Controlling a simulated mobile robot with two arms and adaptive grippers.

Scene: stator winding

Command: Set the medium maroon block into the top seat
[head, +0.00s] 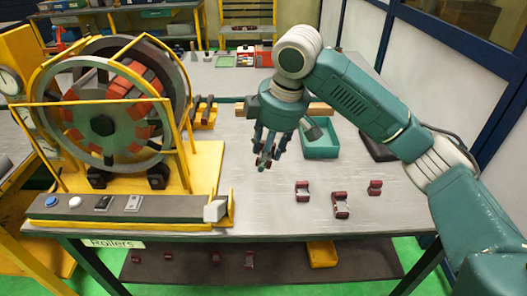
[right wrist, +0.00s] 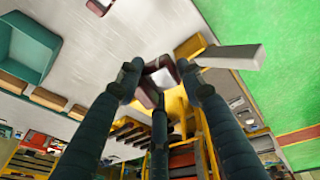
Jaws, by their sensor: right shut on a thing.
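My right gripper (head: 266,158) is above the table, to the right of the stator. It is shut on a maroon block with a pale grey middle (right wrist: 160,76), seen between its fingers in the right wrist view. In the head view the fingers largely hide this block. The round stator (head: 178,75) stands upright at the left in a yellow frame, with red segments (head: 75,115) around its inside. I cannot clearly make out the top seat. Three more maroon blocks lie apart on the table: one (head: 302,191), a larger-looking one (head: 341,205) and one (head: 375,187). My left gripper is not in view.
A teal tray (head: 320,150) stands behind the gripper. A yellow rack (head: 204,118) with dark pieces is beside the stator. A control panel (head: 105,207) with buttons runs along the stator's front. The lower shelf (head: 290,268) holds small maroon pieces and a yellow bin (head: 322,253).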

